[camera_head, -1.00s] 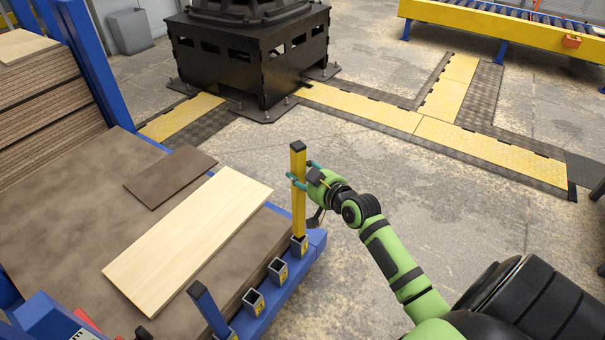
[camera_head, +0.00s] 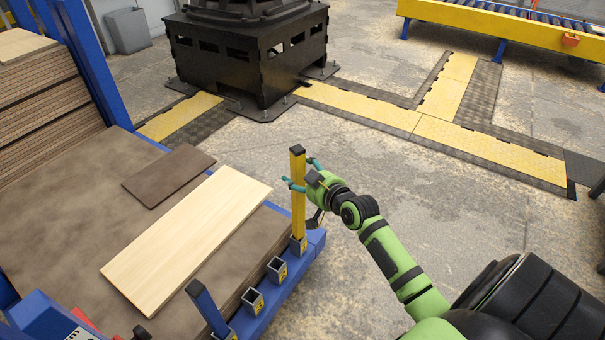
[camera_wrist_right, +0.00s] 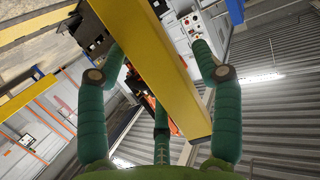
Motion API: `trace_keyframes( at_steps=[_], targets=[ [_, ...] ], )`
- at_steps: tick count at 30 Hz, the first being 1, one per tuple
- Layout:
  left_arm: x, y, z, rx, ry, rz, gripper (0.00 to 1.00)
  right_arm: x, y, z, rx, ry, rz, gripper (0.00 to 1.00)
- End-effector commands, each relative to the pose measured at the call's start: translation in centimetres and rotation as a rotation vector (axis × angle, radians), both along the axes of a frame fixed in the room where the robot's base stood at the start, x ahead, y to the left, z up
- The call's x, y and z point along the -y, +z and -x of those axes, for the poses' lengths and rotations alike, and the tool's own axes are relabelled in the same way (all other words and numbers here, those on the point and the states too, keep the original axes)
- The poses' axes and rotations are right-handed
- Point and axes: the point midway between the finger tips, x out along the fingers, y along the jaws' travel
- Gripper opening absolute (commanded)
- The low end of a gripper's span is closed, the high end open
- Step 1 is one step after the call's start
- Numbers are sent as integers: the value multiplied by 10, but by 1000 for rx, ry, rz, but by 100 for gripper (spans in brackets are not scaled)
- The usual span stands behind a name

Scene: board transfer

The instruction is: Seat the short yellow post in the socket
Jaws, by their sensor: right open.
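The yellow post (camera_head: 299,200) with a dark cap stands upright in the end socket (camera_head: 299,244) on the blue rail. Its foot appears to be inside the socket; the inside is hidden. My right gripper (camera_head: 301,174) is open, with its teal fingers spread around the upper part of the post. In the right wrist view the post (camera_wrist_right: 155,65) runs diagonally between the open fingers (camera_wrist_right: 160,65), with gaps beside it. My left gripper is not in view.
Two empty-looking sockets (camera_head: 277,270) (camera_head: 253,300) and a tilted blue post (camera_head: 207,307) line the same rail. A pale board (camera_head: 187,238) and a smaller brown board (camera_head: 169,176) lie on the brown stack. The floor right of the rail is clear.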

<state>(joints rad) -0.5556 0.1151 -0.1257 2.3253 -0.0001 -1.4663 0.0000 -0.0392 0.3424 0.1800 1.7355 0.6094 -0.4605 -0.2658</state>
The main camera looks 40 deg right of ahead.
Motion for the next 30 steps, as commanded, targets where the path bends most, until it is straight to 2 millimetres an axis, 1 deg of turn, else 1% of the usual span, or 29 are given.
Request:
trace_keyframes(
  at_steps=[4,7,8,15,19,24,27,29,30],
  targets=[
    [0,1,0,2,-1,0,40,0,6,0,2,0,-1,66],
    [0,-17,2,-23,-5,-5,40,-1,17,0,3,0,-2,66],
    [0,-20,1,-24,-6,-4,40,0,16,7,-2,0,-1,66],
    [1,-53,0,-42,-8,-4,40,0,30,61,-4,2,3,66],
    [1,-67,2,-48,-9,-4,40,0,36,85,-4,1,2,66],
    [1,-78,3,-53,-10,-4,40,0,42,106,-2,1,0,66],
    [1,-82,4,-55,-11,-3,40,0,43,113,-3,1,-1,66],
    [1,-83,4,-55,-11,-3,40,-3,37,116,-21,4,-2,66],
    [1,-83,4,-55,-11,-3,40,-8,27,119,-50,8,-4,66]
  ],
)
